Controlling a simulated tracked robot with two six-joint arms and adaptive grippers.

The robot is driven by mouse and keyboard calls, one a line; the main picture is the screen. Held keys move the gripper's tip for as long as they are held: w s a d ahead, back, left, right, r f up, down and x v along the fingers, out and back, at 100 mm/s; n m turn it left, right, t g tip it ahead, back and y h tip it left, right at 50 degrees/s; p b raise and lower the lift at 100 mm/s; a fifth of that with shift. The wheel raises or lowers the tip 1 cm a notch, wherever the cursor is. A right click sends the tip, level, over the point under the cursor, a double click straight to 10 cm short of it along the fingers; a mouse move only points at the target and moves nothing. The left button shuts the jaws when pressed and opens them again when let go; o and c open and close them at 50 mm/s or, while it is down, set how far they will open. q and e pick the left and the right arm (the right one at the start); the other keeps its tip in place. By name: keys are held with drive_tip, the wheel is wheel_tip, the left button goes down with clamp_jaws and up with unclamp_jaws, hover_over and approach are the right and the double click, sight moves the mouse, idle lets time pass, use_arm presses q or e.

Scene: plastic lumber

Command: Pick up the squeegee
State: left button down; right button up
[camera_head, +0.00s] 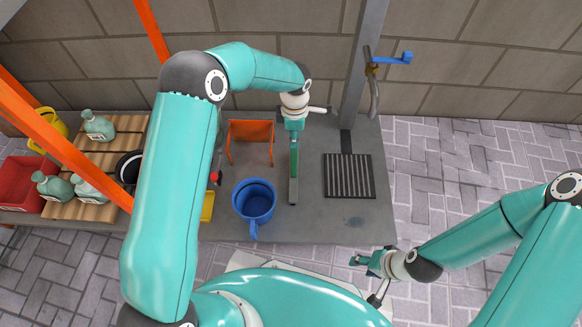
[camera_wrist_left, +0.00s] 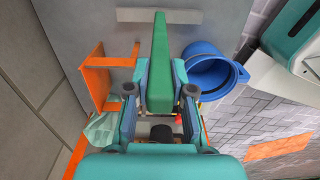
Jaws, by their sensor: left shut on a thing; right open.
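The squeegee (camera_head: 294,160) has a green handle and a grey head. In the head view it extends from my left gripper (camera_head: 294,128) toward the front of the grey counter. My left gripper is shut on the green handle. In the left wrist view the handle (camera_wrist_left: 160,60) sits between the fingers of the left gripper (camera_wrist_left: 160,88), and the grey head (camera_wrist_left: 172,16) shows beyond it. I cannot tell whether the squeegee is clear of the counter. My right gripper (camera_head: 367,262) is open and empty, low in front of the counter.
A blue bucket (camera_head: 254,203) stands just left of the squeegee. An orange stand (camera_head: 250,131) is behind the bucket. A black drain grate (camera_head: 348,176) lies to the right, with a tap (camera_head: 374,88) behind it. Bottles (camera_head: 98,126) and a red crate (camera_head: 22,182) are at the left.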

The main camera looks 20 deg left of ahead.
use_arm(q)
drive_tip(key=shift+r, duration=0.1)
wheel_tip(320, 180, up, 20)
drive_tip(key=p, duration=0.6)
drive_tip(key=shift+p, duration=0.4)
drive_tip(key=c, duration=1.6)
unclamp_jaws()
drive_tip(key=shift+c, duration=1.1)
clamp_jaws()
